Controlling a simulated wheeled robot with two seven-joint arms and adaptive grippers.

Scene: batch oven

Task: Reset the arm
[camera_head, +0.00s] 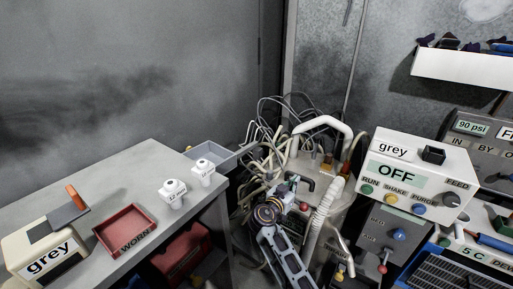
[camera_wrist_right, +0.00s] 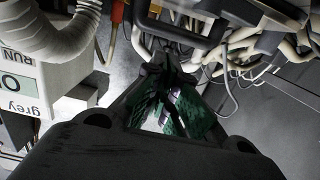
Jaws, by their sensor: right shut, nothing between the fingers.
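My right arm rises from the bottom middle of the head view, in front of a tangle of hoses. My right gripper (camera_head: 299,184) is small there and partly lost against the hoses. In the right wrist view my right gripper (camera_wrist_right: 165,66) is seen from behind. Its dark fingers with green inner pads come together at the tips, with nothing held between them. My left arm and left gripper do not show.
A grey feeder box (camera_head: 421,168) reading OFF stands at the right, close to a white ribbed hose (camera_head: 325,213). A table (camera_head: 135,183) at the left holds a red WORN tray (camera_head: 103,238), white bottles (camera_head: 173,192) and a grey-labelled box (camera_head: 40,250). A white shelf (camera_head: 462,68) hangs upper right.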

